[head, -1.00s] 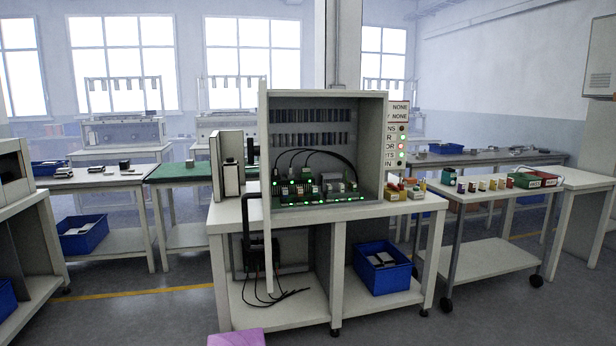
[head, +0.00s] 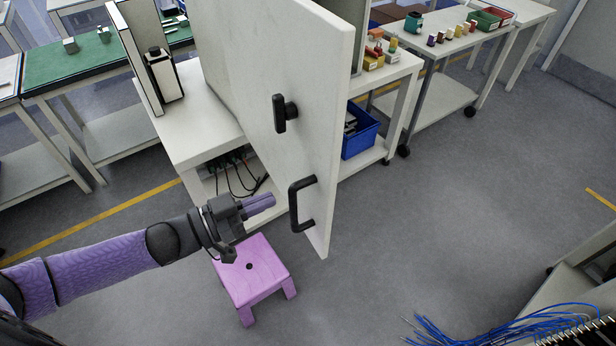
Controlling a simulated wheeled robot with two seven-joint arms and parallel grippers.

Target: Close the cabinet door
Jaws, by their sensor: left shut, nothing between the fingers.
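The white cabinet door (head: 270,70) stands open, swung out from the cabinet toward me, and covers most of the cabinet's inside. Only a strip of the cabinet (head: 359,35) shows at the door's right. The door's near face carries a black latch knob (head: 284,113) and, below it near the lower corner, a black bar handle (head: 302,203). My left gripper (head: 271,200) is shut and empty, its purple fingers pointing right at the door, a little left of the handle. I see no clear contact with the door. My right gripper is out of view.
A purple stool (head: 254,274) stands on the floor just below my left gripper. A blue bin (head: 359,137) sits on the bench's lower shelf. Blue cables (head: 480,328) lie at the lower right. The floor right of the door is clear.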

